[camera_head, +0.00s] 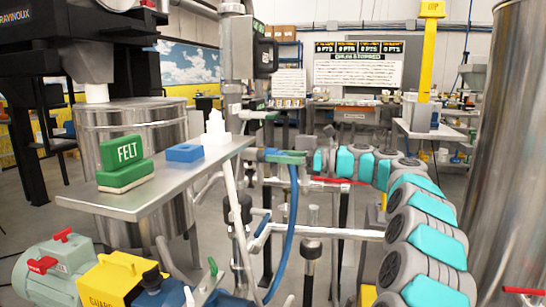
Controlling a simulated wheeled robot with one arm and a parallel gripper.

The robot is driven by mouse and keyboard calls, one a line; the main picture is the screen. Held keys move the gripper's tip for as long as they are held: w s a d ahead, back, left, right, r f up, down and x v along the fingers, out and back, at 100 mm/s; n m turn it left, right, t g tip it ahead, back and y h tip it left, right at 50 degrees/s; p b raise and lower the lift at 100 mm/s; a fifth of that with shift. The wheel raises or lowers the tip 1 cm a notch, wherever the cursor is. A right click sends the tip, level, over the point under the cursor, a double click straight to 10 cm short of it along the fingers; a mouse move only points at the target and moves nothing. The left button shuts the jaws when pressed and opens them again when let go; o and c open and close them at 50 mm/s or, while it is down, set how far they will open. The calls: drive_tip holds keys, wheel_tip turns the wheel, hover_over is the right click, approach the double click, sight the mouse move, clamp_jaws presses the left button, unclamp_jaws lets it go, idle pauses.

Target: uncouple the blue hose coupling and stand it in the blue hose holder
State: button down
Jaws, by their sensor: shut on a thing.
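The blue hose (291,215) hangs in a curve from its upper end beside my gripper (277,155) down to the lower middle of the view. My gripper is at the end of my grey and teal arm, beside the pipework right of the metal shelf. It is shut around the upper end of the hose, where the blue coupling is. The coupling is mostly hidden by the fingers, and I cannot tell whether it is still joined to the pipe. I cannot make out the blue hose holder.
The metal shelf (146,205) holds a green FELT block (122,158), a blue block (184,152) and a white bottle (215,130). A red-handled valve (338,181) and pipes stand close below my arm. A large steel tank (505,150) stands at right.

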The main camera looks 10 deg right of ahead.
drive_tip(key=shift+f+n+b, duration=0.1)
drive_tip(key=shift+n+b, duration=0.7)
drive_tip(key=shift+n, duration=0.8)
drive_tip(key=shift+n+b, duration=0.55)
drive_tip(key=shift+n, duration=1.05)
drive_tip(key=shift+b, duration=0.35)
drive_tip(key=shift+n+b, duration=0.95)
drive_tip(key=shift+n, duration=1.75)
drive_tip(key=shift+s+d+p, duration=0.25)
drive_tip(key=shift+d+p, duration=0.2)
drive_tip(key=shift+d, duration=0.2)
drive_tip(key=shift+p+v, duration=0.45)
drive_tip(key=shift+v, duration=0.9)
drive_tip(key=shift+p+x, duration=0.75)
drive_tip(key=shift+x, duration=1.35)
